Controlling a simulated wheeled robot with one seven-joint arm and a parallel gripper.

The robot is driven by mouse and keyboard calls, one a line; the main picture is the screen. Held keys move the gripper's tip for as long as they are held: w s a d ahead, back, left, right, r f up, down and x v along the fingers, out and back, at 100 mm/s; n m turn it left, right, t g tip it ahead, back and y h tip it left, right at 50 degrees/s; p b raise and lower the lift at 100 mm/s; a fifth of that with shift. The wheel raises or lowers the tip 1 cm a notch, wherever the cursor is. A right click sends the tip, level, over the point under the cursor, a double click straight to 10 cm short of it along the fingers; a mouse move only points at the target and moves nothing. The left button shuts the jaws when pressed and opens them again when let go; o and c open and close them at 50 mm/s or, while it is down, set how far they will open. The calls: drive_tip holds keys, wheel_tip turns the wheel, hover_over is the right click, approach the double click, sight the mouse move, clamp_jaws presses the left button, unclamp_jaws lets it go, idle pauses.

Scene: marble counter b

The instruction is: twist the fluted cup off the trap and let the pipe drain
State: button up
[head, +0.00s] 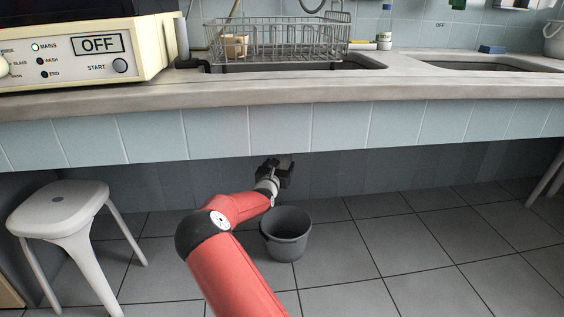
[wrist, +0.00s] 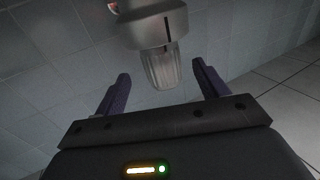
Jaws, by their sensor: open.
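In the wrist view the trap (wrist: 152,30) is a grey body with a dark slot at the top of the picture. The paler fluted cup (wrist: 160,70) hangs below it and appears joined to it. My gripper (wrist: 160,83) is open, with one dark finger on each side of the cup and gaps between the fingers and the cup. In the head view my gripper (head: 276,170) is under the counter's front edge, where the cup cannot be made out. A grey bucket (head: 286,234) stands on the floor below my gripper.
A white stool (head: 62,205) stands at the left. The tiled counter front (head: 280,128) overhangs the dark space under the sink. A wire dish rack (head: 280,40) and a machine marked OFF (head: 85,50) are on top. The floor right of the bucket is clear.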

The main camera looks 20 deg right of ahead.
sight(282, 161)
drive_tip(key=x, duration=0.6)
drive_tip(key=shift+w+d+b, duration=0.2)
drive_tip(key=shift+d+b, duration=0.05)
drive_tip(key=shift+b, duration=0.1)
drive_tip(key=c, duration=1.2)
drive_tip(key=o, duration=0.4)
drive_tip(key=c, duration=0.4)
drive_tip(key=shift+o, duration=0.2)
drive_tip(key=shift+h, duration=0.3)
